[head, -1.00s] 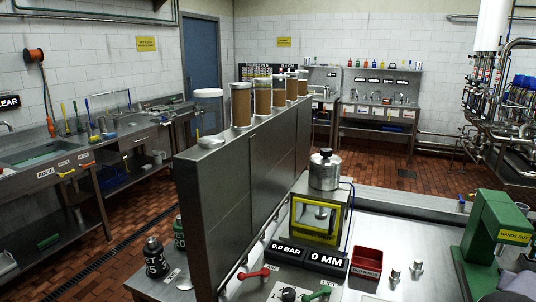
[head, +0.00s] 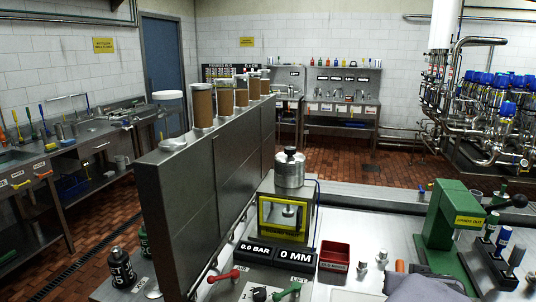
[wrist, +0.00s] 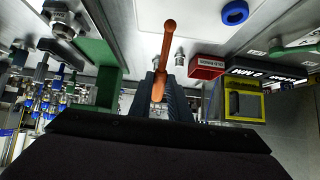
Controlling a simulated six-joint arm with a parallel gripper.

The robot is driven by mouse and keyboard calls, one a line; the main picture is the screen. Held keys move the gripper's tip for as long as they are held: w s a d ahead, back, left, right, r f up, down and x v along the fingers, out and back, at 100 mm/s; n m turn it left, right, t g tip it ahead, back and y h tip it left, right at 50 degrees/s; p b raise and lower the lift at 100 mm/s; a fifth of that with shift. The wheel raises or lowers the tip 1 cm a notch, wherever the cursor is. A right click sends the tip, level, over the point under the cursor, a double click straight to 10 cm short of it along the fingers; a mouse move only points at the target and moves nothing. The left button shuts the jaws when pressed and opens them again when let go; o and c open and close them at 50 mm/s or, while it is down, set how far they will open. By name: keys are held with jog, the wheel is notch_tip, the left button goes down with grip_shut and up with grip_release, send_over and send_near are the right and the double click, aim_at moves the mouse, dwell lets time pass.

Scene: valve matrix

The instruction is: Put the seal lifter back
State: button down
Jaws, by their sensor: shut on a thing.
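The orange seal lifter (wrist: 168,45) shows in the wrist view, a slim tool with a rounded upper end. My gripper (wrist: 160,92) is shut on its lower part, with dark fingers on both sides of it. The lifter points away from my wrist, over a pale work surface (wrist: 197,18). Its gripped end is partly hidden by the fingers. I cannot identify the lifter's storage place in these views.
A red tray (head: 334,256), small metal fittings (head: 382,256) and a green press (head: 448,228) stand on the steel bench. A yellow-framed test rig (head: 288,215) and a tall metal partition (head: 215,165) stand to the left. A blue ring (wrist: 235,13) lies on the pale surface.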

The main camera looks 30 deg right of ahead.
aim_at(402, 264)
jog(key=a+f+n, duration=0.1)
jog(key=a, duration=0.7)
jog(key=shift+a+f+t, duration=0.15)
jog(key=shift+a+t, duration=0.25)
jog(key=shift+w+d, duration=0.1)
jog(key=shift+w, duration=0.05)
jog(key=w+d, duration=0.1)
jog(key=d, duration=0.3)
jog(key=w+d+r, duration=0.1)
jog(key=d, duration=0.3)
jog(key=d+r, duration=0.1)
jog(key=d, duration=0.3)
jog(key=shift+w+r, duration=0.25)
jog(key=shift+w, duration=0.15)
jog(key=w+d+f, duration=0.1)
jog(key=w+d, duration=0.1)
jog(key=d, duration=1.1)
jog(key=shift+m+g, duration=0.3)
jog(key=shift+m, duration=0.1)
jog(key=shift+s+a+f+b, duration=0.1)
jog(key=shift+f+b, duration=0.4)
jog(key=shift+f, duration=2)
jog(key=shift+a+f+b, duration=0.1)
jog(key=shift+f+b, duration=0.35)
jog(key=shift+f, duration=2.05)
jog(key=shift+d+f, duration=0.1)
jog(key=shift+f, duration=0.1)
